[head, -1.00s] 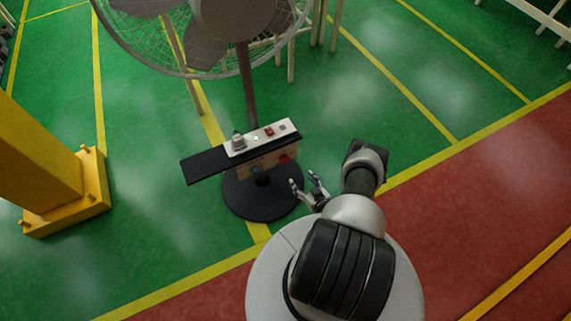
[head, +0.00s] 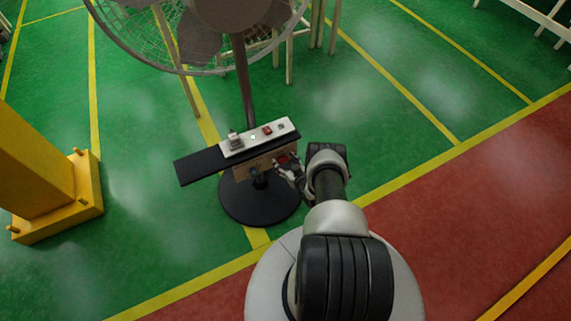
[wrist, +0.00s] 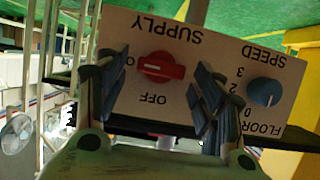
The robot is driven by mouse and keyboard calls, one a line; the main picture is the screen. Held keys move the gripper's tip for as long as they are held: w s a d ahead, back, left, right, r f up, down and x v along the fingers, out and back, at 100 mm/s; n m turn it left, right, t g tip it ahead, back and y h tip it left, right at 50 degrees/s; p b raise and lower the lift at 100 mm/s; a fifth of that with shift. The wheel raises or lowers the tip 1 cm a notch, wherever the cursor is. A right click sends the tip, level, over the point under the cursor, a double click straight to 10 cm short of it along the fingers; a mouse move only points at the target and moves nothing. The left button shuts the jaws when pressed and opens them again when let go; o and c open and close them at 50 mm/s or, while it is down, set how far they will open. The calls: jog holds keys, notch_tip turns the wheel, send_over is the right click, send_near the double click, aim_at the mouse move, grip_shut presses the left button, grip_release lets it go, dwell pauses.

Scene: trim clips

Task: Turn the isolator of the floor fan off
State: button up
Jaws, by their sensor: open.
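The floor fan (head: 237,70) stands on a round black base, with a control panel (head: 248,172) on its post. In the wrist view, the panel is upside down. The red isolator knob (wrist: 162,67) sits under the word SUPPLY, its bar lying nearly level in the picture. OFF is printed below it, and a label partly hidden by a finger is at its left. The knob also shows in the head view (head: 283,159). My gripper (wrist: 157,75) is open, with one finger on each side of the knob; contact cannot be told.
A blue SPEED knob (wrist: 264,92) is right of the right finger in the wrist view. Above the panel, a black shelf (head: 198,168) carries a white strip (head: 255,138) with small controls. A yellow post (head: 55,185) stands at left. The green floor at right is open.

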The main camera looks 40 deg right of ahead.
jog(key=shift+c, duration=0.4)
jog(key=c, duration=1)
jog(key=shift+o, duration=0.2)
jog(key=shift+c, duration=0.2)
jog(key=n+h, duration=0.2)
jog(key=n, duration=0.1)
jog(key=shift+w+a+f+n+h+b, duration=0.1)
jog(key=shift+a+f+n+h+b, duration=0.05)
jog(key=shift+a+n+h+b, duration=0.2)
jog(key=shift+o, duration=0.2)
jog(key=shift+a+n+h, duration=0.15)
jog(key=shift+n+h, duration=0.6)
jog(key=shift+n, duration=0.3)
jog(key=shift+w, duration=0.1)
jog(key=shift+c, duration=0.2)
